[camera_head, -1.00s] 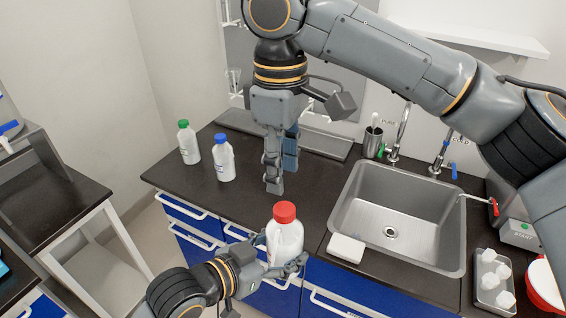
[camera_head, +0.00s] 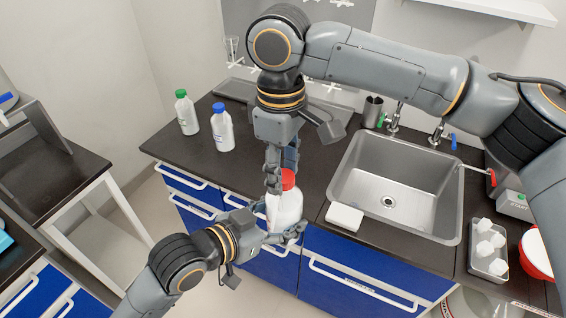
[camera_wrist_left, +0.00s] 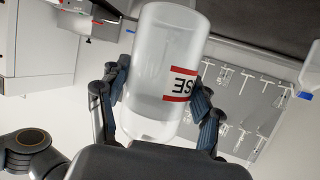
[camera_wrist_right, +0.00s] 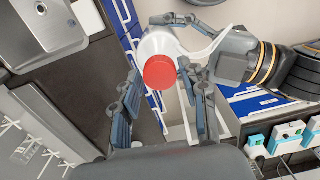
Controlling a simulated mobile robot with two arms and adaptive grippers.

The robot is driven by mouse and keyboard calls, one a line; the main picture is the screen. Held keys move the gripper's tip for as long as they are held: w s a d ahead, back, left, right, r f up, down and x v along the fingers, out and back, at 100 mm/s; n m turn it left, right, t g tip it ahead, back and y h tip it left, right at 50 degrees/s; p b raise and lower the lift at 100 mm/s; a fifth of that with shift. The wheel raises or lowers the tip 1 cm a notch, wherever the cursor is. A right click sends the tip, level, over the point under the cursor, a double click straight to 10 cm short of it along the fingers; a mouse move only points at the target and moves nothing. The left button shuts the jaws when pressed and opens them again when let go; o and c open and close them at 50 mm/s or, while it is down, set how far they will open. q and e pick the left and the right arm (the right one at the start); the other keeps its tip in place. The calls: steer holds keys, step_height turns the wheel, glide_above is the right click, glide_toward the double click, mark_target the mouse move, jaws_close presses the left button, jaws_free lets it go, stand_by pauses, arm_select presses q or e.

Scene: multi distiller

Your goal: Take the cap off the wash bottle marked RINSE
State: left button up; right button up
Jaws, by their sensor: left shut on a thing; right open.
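The wash bottle (camera_head: 285,212) is white and translucent with a red cap (camera_head: 288,179). In the right wrist view the cap (camera_wrist_right: 160,72) lies between and beyond the open fingers.
A green-capped bottle (camera_head: 187,113) and a blue-capped bottle (camera_head: 222,128) stand on the dark counter at the left. A sink (camera_head: 395,190) is to the right, with a white block (camera_head: 345,217) at its front corner. A tray (camera_head: 487,252) of small white items lies farther right.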

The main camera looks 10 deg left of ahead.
jaws_close()
steer(key=shift+r, duration=0.15)
stand_by(0.6)
steer(key=shift+r, duration=1)
